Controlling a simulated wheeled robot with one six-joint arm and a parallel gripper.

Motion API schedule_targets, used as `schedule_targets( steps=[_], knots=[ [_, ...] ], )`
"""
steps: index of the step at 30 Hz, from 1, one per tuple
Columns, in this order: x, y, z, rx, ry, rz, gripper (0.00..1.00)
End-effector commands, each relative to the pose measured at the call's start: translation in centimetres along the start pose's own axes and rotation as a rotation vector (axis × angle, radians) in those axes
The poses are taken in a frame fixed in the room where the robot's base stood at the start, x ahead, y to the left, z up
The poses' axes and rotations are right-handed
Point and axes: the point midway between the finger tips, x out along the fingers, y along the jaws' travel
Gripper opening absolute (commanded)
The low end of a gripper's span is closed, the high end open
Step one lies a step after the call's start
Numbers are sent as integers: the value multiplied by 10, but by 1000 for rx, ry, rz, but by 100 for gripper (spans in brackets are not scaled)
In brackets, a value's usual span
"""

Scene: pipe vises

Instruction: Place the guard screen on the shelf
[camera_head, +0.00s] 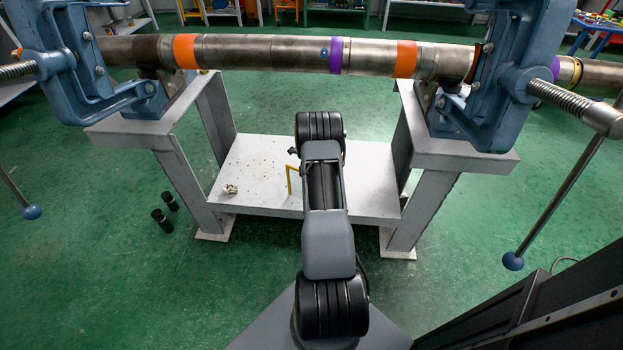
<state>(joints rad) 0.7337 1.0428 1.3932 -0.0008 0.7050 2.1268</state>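The shelf (255,160) is a pale grey plate low between the legs of the vise stand. A thin yellow bent bar (289,181) shows just left of my arm, over the shelf. It may be an edge of the guard screen, but my arm hides the rest, and I cannot tell whether it rests on the shelf or is held above it. No other part that I can name as the guard screen shows. My arm reaches forward over the shelf's middle. My gripper is hidden behind the arm, so its fingers do not show.
A long steel pipe (260,52) with orange and purple bands spans two blue vises (65,60), (500,75) above the shelf. A small pale object (230,189) lies at the shelf's front left. Two black cylinders (161,221), (169,201) stand on the green floor at left.

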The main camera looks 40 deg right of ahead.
Motion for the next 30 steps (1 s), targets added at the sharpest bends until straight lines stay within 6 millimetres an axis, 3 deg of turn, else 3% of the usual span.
schedule_targets(
  steps=[9, 10, 18, 26, 30],
  knots=[
    [1, -2, 1, 0, -3, -5, 0],
    [3, 0, 0, 0, -1, -1, 7],
    [2, 0, 0, 0, -1, -1, 32],
    [-1, 0, 0, 0, -1, -1, 32],
    [-15, -1, 0, 0, -2, -3, 32]
  ],
)
